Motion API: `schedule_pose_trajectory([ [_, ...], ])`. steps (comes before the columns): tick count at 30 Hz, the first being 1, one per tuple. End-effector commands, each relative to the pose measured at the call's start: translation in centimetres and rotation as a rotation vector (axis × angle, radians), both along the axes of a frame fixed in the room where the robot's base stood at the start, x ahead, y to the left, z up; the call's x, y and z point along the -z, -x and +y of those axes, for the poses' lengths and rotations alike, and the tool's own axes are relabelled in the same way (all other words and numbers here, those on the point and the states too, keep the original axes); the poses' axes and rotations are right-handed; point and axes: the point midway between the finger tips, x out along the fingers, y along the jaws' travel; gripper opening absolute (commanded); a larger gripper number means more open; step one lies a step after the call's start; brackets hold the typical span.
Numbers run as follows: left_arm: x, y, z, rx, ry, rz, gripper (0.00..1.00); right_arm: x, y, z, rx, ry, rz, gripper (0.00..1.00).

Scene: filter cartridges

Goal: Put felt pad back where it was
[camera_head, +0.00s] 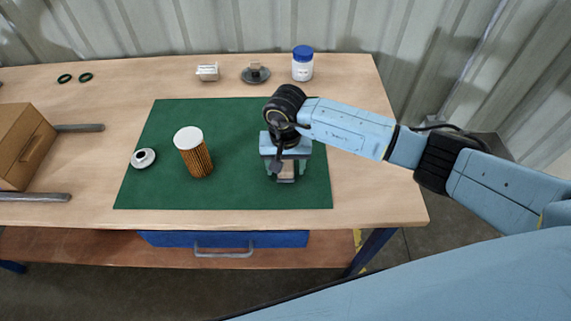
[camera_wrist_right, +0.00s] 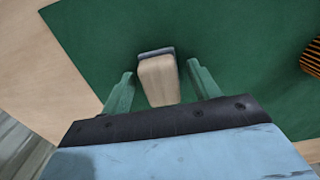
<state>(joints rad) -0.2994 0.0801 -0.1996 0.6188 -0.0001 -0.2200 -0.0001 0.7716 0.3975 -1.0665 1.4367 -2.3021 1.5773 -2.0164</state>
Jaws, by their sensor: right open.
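The felt pad (camera_wrist_right: 157,80), a pale wooden block with a dark grey felt edge, is on the green mat (camera_wrist_right: 215,30). In the head view the felt pad (camera_head: 286,169) shows partly below my right gripper, at the right part of the mat (camera_head: 235,190). My right gripper (camera_head: 283,174) points down over it and is open. In the right wrist view the green fingers of this gripper (camera_wrist_right: 160,82) stand on either side of the pad, with mat visible between each finger and the pad. My left gripper is not in view.
A pleated orange filter cartridge (camera_head: 195,158) with a white top stands mid-mat, with a small white round part (camera_head: 143,158) to its left. A cardboard box (camera_head: 22,150) is far left.

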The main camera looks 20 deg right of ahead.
Motion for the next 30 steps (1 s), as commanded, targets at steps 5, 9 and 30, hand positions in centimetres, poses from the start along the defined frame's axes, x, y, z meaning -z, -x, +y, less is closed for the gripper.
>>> schedule_pose_trajectory([
  [5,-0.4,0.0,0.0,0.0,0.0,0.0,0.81,-2.7,-0.2,-0.1,-0.001,-0.001,-0.005,0.61],
  [9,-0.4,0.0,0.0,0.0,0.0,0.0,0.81,-5.9,-0.2,0.0,-0.001,0.001,-0.006,0.61],
  [30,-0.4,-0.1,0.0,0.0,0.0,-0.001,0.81,-12.2,0.0,0.0,0.0,0.0,0.0,0.61],
])
